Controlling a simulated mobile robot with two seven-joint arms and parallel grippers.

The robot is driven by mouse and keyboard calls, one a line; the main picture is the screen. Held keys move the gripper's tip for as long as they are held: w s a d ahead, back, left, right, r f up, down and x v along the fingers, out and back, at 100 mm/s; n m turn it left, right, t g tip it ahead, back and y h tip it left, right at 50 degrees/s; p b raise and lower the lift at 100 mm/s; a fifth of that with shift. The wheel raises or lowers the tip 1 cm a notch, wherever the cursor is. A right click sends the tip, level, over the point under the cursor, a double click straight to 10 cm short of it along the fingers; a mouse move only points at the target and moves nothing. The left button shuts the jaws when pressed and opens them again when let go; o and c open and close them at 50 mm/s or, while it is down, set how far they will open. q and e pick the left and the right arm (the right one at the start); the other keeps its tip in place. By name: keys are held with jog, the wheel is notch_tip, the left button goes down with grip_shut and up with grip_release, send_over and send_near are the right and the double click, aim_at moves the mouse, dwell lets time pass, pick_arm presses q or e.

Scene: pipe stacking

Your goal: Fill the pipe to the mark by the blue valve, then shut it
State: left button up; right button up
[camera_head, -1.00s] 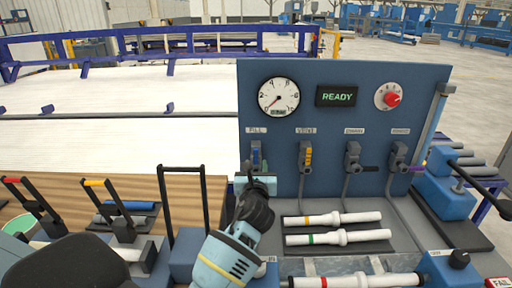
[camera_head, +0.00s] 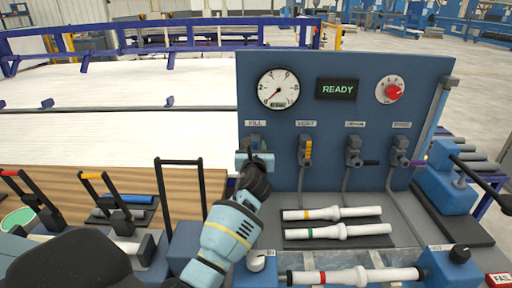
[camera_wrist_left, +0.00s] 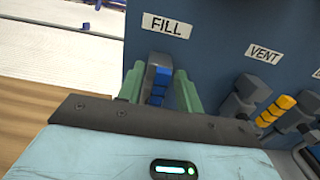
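The blue valve (camera_head: 255,142) sits under the FILL label on the upright blue panel (camera_head: 330,120). My left gripper (camera_head: 255,160) is up at this valve in the head view. In the left wrist view its two green fingers (camera_wrist_left: 159,88) stand either side of the blue valve handle (camera_wrist_left: 160,78), open, with small gaps seeming to show. A white pipe (camera_head: 385,275) with a red band lies between blue end blocks at the bench front. The display (camera_head: 337,89) reads READY. My right gripper is out of view.
A yellow VENT valve (camera_head: 307,150) and two more valves stand to the right of the blue one. Two white pipes (camera_head: 335,214) lie on a dark mat. A red knob (camera_head: 394,92) is on the panel. Lever-handled clamps (camera_head: 115,205) stand at left.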

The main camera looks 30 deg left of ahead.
pick_arm(q)
jog(key=shift+r, duration=0.1)
grip_shut()
jog(key=shift+w, duration=0.1)
dwell(0.3)
